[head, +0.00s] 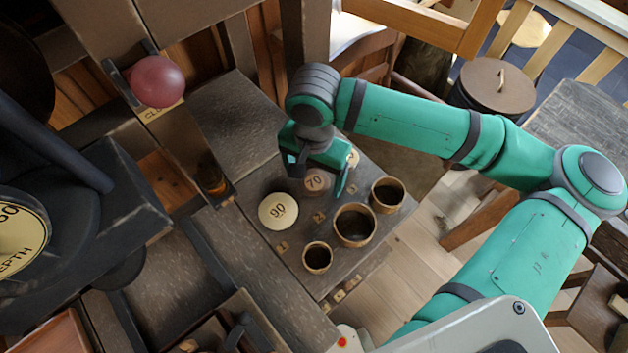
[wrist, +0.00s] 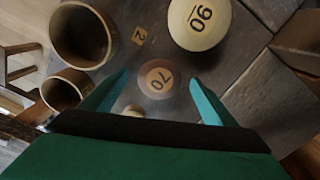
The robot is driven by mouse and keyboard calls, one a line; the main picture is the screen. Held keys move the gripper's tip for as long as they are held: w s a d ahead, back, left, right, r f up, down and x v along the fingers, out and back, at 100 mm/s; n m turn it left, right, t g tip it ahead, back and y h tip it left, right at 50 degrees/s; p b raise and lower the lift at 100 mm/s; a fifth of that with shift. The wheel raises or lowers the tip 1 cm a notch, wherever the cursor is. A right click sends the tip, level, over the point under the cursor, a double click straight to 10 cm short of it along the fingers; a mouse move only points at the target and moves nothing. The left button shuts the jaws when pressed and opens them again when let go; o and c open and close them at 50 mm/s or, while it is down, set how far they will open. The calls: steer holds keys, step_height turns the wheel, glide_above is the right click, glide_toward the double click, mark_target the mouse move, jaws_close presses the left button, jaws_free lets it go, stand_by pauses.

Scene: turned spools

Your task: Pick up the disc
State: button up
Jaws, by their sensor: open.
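A small brown disc (head: 316,181) marked 70 lies on the dark wooden worktop. It also shows in the wrist view (wrist: 157,79). A larger cream disc (head: 278,211) marked 90 lies beside it, to its lower left in the head view, and at the top of the wrist view (wrist: 199,22). My gripper (head: 317,176) is open, with one finger on each side of the brown disc in both views. The fingertips also show in the wrist view (wrist: 159,76). I cannot tell how high they are above the worktop. The cream disc is outside the fingers.
Three round wooden cups stand to the right and front: a large one (head: 355,225), a medium one (head: 387,195) and a small one (head: 317,257). A small pale piece (head: 353,157) is just behind my gripper. A pink ball (head: 157,81) sits at upper left.

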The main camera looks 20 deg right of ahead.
steer(key=shift+f, duration=0.25)
stand_by(0.3)
steer(key=c, duration=1.1)
